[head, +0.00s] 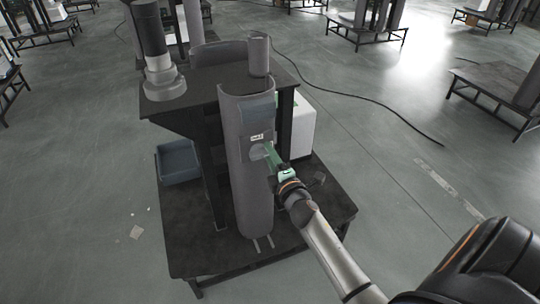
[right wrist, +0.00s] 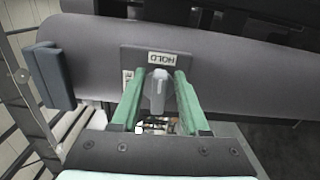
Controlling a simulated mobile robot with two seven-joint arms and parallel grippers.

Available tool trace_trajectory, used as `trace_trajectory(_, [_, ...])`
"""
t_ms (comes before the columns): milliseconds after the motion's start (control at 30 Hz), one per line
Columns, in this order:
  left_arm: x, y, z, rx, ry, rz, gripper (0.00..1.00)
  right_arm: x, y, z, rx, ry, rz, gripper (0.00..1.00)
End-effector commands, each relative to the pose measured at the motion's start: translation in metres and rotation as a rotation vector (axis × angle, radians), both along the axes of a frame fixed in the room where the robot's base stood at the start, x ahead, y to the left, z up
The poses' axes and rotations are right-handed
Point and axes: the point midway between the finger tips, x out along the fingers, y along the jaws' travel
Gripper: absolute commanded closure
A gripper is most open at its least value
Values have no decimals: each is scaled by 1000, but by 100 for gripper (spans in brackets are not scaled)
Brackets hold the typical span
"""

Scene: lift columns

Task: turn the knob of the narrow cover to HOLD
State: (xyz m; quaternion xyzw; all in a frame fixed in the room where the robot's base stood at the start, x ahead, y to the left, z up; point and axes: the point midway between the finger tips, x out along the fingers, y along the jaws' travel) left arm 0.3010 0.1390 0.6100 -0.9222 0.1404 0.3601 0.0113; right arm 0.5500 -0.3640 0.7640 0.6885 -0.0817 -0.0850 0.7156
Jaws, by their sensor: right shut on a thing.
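The narrow cover (head: 250,190) is a tall grey curved shell, upright on the front of the dark stand. In the right wrist view the label (right wrist: 170,58) reads HOLD, upside down, on a dark plate. The light grey knob (right wrist: 158,92) lies lengthwise towards that label. My right gripper (head: 268,153) reaches the cover from the lower right. A second small label (right wrist: 128,80) is partly hidden by a finger. My left gripper is not in view.
The stand has a dark upper top (head: 205,82) and a dark lower shelf (head: 215,258). A grey cylinder (head: 259,57) and a column piece (head: 163,80) stand on the top. A blue-grey bin (head: 178,163) is at left and a white box (head: 301,125) at right. A cable crosses the floor.

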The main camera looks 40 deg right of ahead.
Motion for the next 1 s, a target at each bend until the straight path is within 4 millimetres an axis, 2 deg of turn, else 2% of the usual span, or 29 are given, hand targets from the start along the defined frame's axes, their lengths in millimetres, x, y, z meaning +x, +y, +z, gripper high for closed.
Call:
trace_trajectory(667, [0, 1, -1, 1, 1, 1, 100, 0, 1, -2, 58, -13, 2, 100])
trace_trajectory(700, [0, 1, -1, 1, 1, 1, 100, 0, 1, -2, 58, -13, 2, 73])
trace_trajectory(933, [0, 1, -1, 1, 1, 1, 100, 0, 1, -1, 54, -13, 1, 48])
trace_trajectory(1000, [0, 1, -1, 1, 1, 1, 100, 0, 1, -1, 54, -13, 1, 48])
